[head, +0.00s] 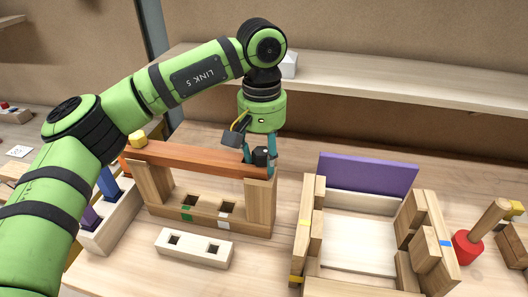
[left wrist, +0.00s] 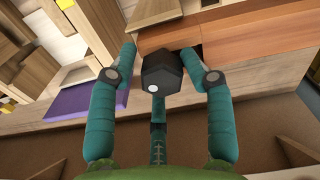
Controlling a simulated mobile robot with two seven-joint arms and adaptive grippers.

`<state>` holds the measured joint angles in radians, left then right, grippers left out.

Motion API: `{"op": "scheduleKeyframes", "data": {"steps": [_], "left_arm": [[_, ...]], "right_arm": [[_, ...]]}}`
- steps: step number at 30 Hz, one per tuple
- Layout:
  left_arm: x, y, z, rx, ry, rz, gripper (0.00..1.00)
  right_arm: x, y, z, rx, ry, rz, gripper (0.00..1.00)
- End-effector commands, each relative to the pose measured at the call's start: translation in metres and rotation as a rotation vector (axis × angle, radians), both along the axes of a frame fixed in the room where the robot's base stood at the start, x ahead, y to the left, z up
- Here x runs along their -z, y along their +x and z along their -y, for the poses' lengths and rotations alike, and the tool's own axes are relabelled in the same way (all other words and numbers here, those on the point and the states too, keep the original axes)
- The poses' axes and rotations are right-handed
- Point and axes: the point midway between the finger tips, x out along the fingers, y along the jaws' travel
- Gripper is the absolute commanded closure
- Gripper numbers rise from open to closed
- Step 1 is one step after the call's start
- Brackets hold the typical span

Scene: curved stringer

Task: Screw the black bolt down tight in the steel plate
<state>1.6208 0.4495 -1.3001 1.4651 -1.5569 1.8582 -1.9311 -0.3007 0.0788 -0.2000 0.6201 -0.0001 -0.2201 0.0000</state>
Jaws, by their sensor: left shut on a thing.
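The black bolt (head: 261,157) is at the right end of a reddish-brown wooden beam, between the teal fingers of my left gripper (head: 259,160). In the left wrist view its dark, faceted head (left wrist: 165,72), with a pale round spot, sits between the fingers (left wrist: 155,55). My left gripper points down and is shut on the bolt. How far the bolt sits in is hidden by the fingers. I cannot make out a steel plate in either view. My right gripper is not in view.
The beam (head: 195,156) rests across wooden posts over a base with square holes. A pale two-hole block (head: 194,248) lies in front. To the right stand a wooden frame (head: 310,215) with a purple board (head: 367,174) and a red-headed mallet (head: 467,247). A shelf runs behind.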

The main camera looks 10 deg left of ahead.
Motion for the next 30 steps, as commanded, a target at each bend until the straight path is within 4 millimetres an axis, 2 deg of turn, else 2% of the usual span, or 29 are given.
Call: {"op": "scheduleKeyframes", "data": {"steps": [5,6,8,23,26,30], "left_arm": [[0.003,-0.001,-0.005,-0.008,0.014,-0.011,0.82],[0.003,-0.001,-0.005,-0.008,0.015,-0.012,0.43],[0.004,-0.001,-0.005,-0.008,0.015,-0.012,0.22],[0.001,-0.001,-0.003,-0.004,0.010,-0.007,0.22],[-0.006,0.000,-0.002,-0.004,0.008,-0.006,0.22],[-0.030,-0.001,-0.003,-0.005,0.007,-0.001,0.22]], "right_arm": [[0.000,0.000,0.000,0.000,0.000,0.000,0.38],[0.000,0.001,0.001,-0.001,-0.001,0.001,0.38],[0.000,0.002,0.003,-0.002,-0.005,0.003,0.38],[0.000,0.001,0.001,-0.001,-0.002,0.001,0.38],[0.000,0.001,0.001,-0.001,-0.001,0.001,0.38],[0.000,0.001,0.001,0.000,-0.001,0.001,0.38]]}}
